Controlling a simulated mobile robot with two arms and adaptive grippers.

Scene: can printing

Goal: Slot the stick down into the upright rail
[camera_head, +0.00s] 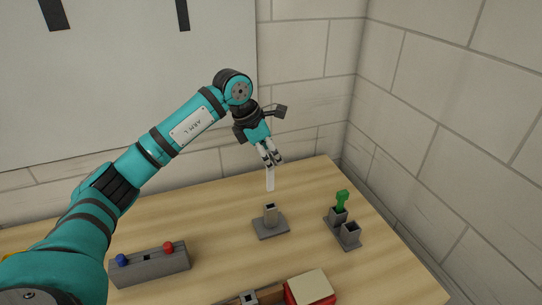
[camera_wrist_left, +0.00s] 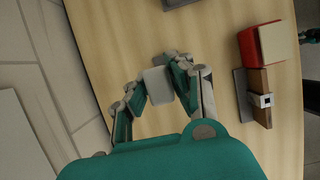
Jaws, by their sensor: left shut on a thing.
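My left gripper (camera_head: 270,158) is shut on a pale grey-white stick (camera_head: 270,181), which points down below the fingers. In the left wrist view, the stick (camera_wrist_left: 158,86) sits between the fingertips. The upright rail (camera_head: 270,215) is a short grey hollow post with an open top on a flat grey base. The stick hangs above the rail, and its lower end looks a little apart from the opening. In the left wrist view only part of a grey base (camera_wrist_left: 176,3) shows at the top edge. My right gripper cannot be made out.
A grey double holder (camera_head: 343,232) with a green piece (camera_head: 342,200) stands right of the rail. A grey bar (camera_head: 151,267) with blue and red knobs lies front left. A red box with a cream top (camera_head: 311,287) and a brown strapped block (camera_wrist_left: 262,98) lie near the front.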

